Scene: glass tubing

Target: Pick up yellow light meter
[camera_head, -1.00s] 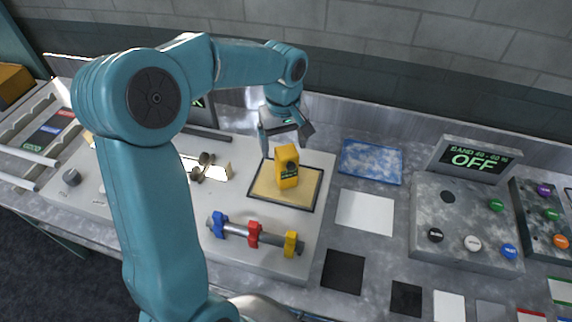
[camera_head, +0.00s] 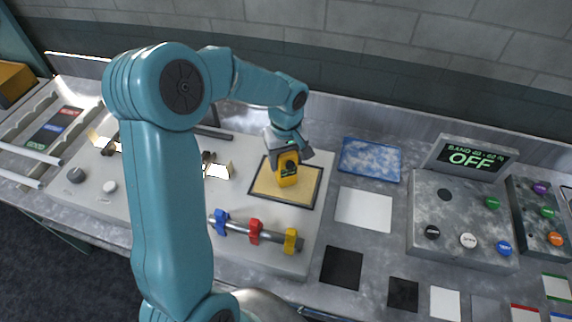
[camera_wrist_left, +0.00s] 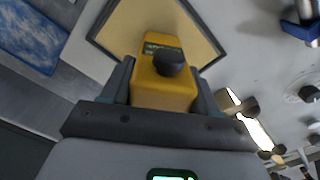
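The yellow light meter (camera_head: 287,176) stands upright on a tan, dark-rimmed pad (camera_head: 262,188) on the white panel. My left gripper (camera_head: 288,158) is over it from above and covers its top. In the left wrist view the meter (camera_wrist_left: 160,92), with a black round knob on it, sits between the two fingers of my left gripper (camera_wrist_left: 165,84). The fingers lie close along both sides; I cannot tell whether they press on it. My right gripper is not in view.
A rail with blue, red and yellow clips (camera_head: 255,232) lies in front of the pad. A blue mottled plate (camera_head: 370,160) and a white square (camera_head: 363,209) lie to the right. A control box (camera_head: 462,215) with an "OFF" display stands further right.

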